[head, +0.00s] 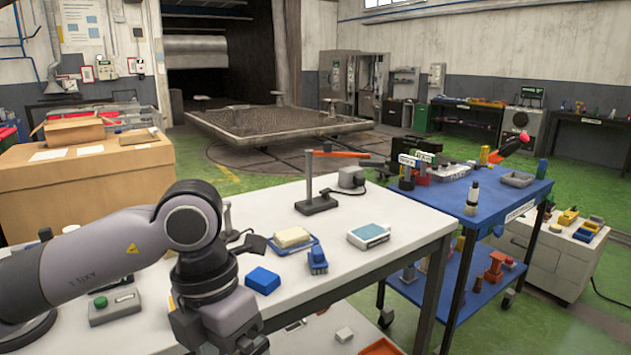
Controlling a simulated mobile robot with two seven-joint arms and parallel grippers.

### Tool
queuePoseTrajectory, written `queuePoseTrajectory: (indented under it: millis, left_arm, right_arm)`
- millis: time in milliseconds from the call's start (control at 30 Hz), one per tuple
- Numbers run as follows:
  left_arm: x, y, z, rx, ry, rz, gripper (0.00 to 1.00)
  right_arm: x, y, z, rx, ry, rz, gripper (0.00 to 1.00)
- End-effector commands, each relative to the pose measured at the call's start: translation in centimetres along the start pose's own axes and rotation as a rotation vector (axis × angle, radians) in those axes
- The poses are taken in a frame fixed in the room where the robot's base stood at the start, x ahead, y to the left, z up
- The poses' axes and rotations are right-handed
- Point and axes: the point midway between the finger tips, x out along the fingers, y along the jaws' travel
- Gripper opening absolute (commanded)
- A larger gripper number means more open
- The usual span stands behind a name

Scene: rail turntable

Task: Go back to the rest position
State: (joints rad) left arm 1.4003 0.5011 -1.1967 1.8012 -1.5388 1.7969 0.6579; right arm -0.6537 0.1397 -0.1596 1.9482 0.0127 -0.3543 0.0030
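My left arm comes in from the left over the white table (375,250), bends at the elbow and points down. My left gripper (232,338) is at the bottom edge of the head view. Its fingertips are cut off or hidden, so I cannot tell whether it is open or what it may hold. A blue block (262,280) lies on the table just right of my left wrist. My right arm and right gripper are not in view.
A yellowish block on a blue tray (281,251), a blue brush (317,262), a blue-topped box (368,236) and a stand with an orange arm (317,204) are on the table. A grey button box (114,306) is at left. A blue cart (470,200) stands right.

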Motion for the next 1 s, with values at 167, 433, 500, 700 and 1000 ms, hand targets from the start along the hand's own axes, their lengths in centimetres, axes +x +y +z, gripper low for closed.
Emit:
queuePoseTrajectory:
  millis: [167, 433, 500, 700, 1000]
  left_arm:
    - [2.8, -6.4, 0.0, 0.073, -0.010, -0.361, 0.99]
    - [1.6, -15.3, 0.3, 0.040, -0.098, -1.024, 0.99]
    - [0.5, -16.5, 0.7, -0.009, -0.135, -1.197, 0.99]
    - [-2.7, -16.4, 2.6, -0.251, -0.261, -1.645, 0.99]
    - [-1.8, -7.8, 5.5, -0.892, -0.478, -2.113, 0.99]
  right_arm:
    - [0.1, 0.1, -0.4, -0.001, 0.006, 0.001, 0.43]
    - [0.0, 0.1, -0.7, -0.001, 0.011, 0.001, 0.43]
    - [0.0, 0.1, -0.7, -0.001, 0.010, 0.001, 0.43]
    - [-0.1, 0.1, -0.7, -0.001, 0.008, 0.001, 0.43]
    - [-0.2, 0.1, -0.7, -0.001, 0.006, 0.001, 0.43]
